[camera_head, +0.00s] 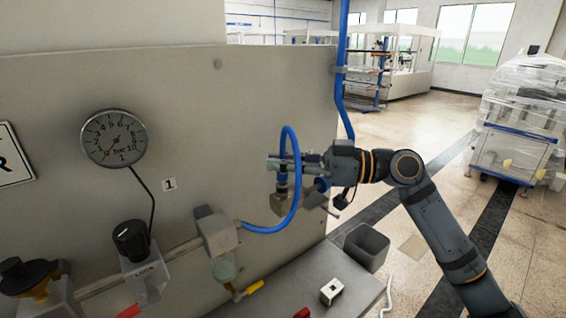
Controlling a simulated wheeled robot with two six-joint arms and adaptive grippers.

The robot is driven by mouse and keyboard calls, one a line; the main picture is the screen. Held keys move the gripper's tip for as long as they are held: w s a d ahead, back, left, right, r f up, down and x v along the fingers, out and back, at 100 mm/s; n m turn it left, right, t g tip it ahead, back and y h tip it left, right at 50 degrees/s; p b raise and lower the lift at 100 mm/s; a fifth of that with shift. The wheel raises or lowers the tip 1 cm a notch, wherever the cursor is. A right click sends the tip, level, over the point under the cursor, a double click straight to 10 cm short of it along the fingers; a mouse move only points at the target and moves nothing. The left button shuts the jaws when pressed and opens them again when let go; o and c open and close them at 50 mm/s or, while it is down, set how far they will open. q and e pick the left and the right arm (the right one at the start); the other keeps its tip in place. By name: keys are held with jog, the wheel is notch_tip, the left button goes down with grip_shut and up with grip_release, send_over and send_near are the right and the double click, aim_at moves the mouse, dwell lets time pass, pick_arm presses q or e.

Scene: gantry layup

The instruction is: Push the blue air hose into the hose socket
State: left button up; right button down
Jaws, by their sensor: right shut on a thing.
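The blue air hose (297,190) runs from a grey fitting on the panel, loops up to the right and bends down into my right gripper (283,168). My right gripper is shut on the hose near its downward end, with the arm coming in from the right. A small metal fitting (282,187) shows just below the fingers, above a beige block (279,204) that seems to be the hose socket. The loop and fingers partly cover this spot, so I cannot tell whether the hose end is inside the socket. My left gripper is not in view.
The grey panel (150,80) carries a pressure gauge (114,138), a black knob (130,239) and a grey regulator block (216,232). A ledge below holds a small metal block (331,291). A grey bin (366,247) stands right of it. Open floor lies to the right.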

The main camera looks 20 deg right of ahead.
aim_at(283, 157)
jog(key=shift+f+b, duration=0.4)
jog(key=shift+f, duration=0.1)
jog(key=c, duration=1.4)
grip_release()
jog(key=shift+r, duration=0.1)
notch_tip(283, 157, up, 10)
